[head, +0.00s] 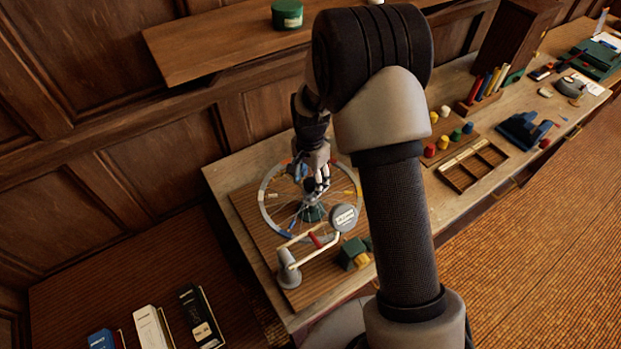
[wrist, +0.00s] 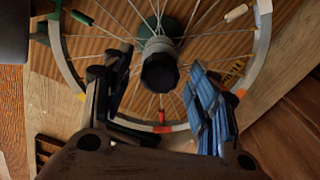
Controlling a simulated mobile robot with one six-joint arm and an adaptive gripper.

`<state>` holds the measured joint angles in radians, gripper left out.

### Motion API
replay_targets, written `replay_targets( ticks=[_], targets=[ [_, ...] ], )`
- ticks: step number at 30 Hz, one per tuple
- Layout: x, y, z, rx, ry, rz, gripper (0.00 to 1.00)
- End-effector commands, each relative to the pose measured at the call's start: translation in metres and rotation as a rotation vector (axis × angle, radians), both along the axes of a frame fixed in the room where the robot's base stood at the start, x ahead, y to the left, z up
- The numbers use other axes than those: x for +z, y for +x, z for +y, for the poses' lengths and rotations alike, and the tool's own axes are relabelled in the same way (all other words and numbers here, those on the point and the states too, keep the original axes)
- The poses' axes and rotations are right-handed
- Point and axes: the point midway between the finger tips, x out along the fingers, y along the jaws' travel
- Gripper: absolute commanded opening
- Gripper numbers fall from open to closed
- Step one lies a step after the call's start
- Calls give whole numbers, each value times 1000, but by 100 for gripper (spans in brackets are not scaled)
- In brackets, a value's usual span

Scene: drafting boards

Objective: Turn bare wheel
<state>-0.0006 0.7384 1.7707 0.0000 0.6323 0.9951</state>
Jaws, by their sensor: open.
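The bare spoked wheel (head: 264,203) lies flat above a slatted wooden board at the desk's left end. Its grey rim also shows in the wrist view (wrist: 254,70), with red, orange, yellow, white and green marks. A dark round cap (wrist: 160,72) covers its hub. My gripper (head: 318,184) points down over the wheel in the head view. In the wrist view my gripper (wrist: 158,68) is open, with one finger on each side of the hub cap and nothing held. I cannot tell whether the fingers touch the spokes. My arm hides part of the right side.
A jointed arm with a round grey head (head: 344,218) and a grey base (head: 288,277) stands close in front of the wheel. Green blocks (head: 353,249) sit beside it. A wooden divided tray (head: 472,166) lies to the right. A shelf (head: 225,45) juts out above.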

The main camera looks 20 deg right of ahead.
Motion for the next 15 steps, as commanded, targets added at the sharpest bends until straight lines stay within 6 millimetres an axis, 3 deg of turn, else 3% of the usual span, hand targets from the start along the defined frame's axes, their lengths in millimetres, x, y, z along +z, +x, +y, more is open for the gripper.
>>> replay_targets(
  ticks=[5,15],
  targets=[
    [11,1,0,0,0,-2,54],
    [80,1,0,0,0,-4,54]
  ],
)
